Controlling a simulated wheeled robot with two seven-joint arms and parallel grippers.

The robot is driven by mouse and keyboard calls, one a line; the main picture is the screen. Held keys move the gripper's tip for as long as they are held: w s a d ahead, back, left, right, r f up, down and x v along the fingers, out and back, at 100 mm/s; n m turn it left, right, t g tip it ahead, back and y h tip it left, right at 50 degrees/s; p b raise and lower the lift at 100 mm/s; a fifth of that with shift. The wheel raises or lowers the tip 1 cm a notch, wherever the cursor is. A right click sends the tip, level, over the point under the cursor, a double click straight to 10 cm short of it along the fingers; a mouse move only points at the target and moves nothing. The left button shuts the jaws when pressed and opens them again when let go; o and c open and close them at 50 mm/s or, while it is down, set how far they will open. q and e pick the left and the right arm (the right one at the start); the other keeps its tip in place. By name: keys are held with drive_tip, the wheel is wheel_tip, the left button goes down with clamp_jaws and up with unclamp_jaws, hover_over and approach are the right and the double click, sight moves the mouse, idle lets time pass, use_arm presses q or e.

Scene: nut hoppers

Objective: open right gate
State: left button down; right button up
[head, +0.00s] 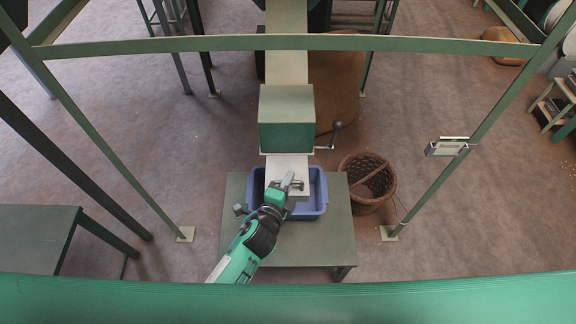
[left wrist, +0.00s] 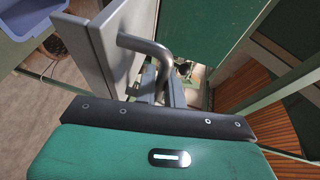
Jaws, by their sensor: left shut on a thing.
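A pale gate plate (head: 290,162) stands below the green hopper outlet box (head: 286,120) in the head view. It shows as a grey slab (left wrist: 118,35) at the upper left of the left wrist view. A bent metal handle (left wrist: 150,46) sticks out from its face. My left gripper (head: 289,185) is at the plate's front and is shut on the handle. The fingers partly hide the grip. I cannot tell how far the gate is slid. My right gripper is not in view.
A blue bin (head: 318,192) sits under the gate on a green table (head: 235,200). A wicker basket (head: 368,200) stands on the floor at the table's right. A knobbed lever (head: 335,128) sticks out right of the outlet box. Green frame bars (head: 450,162) surround the place.

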use_arm(q)
drive_tip(key=shift+s, duration=1.15)
drive_tip(key=c, duration=1.5)
unclamp_jaws()
drive_tip(key=b+v, duration=0.4)
drive_tip(key=v, duration=0.9)
drive_tip(key=shift+s+a, duration=0.15)
drive_tip(key=shift+s, duration=0.2)
